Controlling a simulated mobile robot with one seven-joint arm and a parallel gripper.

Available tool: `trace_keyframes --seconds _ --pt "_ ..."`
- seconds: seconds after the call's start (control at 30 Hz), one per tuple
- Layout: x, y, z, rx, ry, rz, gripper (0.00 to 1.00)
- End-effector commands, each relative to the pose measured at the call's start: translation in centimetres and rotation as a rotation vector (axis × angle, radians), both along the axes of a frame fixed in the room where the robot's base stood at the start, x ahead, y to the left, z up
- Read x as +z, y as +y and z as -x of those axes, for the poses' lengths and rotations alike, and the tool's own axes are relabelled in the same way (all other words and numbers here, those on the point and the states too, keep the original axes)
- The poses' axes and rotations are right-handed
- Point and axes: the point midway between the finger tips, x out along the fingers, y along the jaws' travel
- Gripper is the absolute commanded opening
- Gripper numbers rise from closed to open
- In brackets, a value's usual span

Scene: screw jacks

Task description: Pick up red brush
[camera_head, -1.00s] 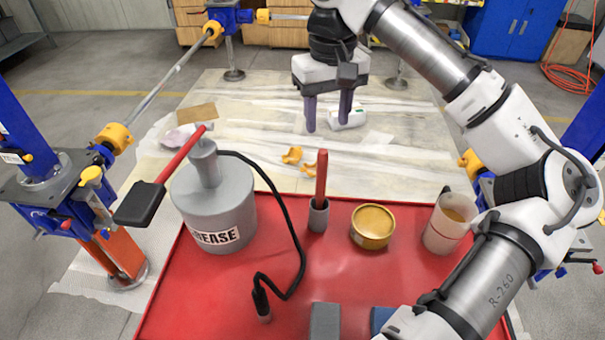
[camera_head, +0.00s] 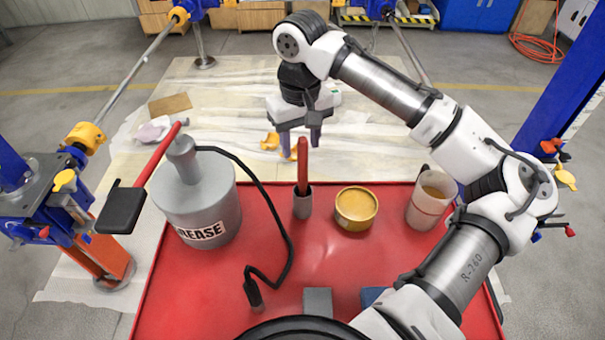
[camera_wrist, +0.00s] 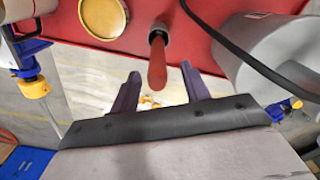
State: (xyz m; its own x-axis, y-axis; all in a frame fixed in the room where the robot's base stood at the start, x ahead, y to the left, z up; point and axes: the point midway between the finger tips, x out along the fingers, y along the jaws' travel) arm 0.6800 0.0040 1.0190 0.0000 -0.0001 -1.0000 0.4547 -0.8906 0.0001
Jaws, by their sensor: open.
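The red brush (camera_head: 302,168) stands upright with its red handle up and its lower end in a small grey cup (camera_head: 302,203) on the red table top. My gripper (camera_head: 300,150) is open and empty. In the head view it is just behind the top of the handle, seemingly beyond the table's far edge. In the wrist view the red brush (camera_wrist: 157,63) points toward my gripper (camera_wrist: 160,85), its tip in line with the gap between the purple fingers. The fingers do not visibly touch it.
A grey grease can (camera_head: 200,205) with a black hose and red-handled lever stands left of the brush. A yellow tin (camera_head: 356,208) and a translucent cup (camera_head: 430,200) stand to its right. Grey (camera_head: 317,301) and blue (camera_head: 372,296) blocks lie at the front.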

Motion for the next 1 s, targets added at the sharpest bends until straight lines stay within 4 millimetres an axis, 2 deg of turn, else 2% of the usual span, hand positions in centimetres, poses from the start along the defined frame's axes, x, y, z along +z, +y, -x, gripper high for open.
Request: trace_keyframes --seconds 0.23,0.53,0.87,0.9,1.0 --pt "-3.3 -0.3 0.2 0.001 0.001 0.000 0.46" --pt "-3.9 -0.3 0.2 0.001 0.000 -0.001 0.46" --pt "-3.9 -0.3 0.1 0.001 0.000 -0.001 0.03" --pt "-3.9 -0.3 0.1 0.001 0.000 -0.001 0.00" --pt "-3.9 -0.3 0.1 0.001 0.000 0.000 0.00"
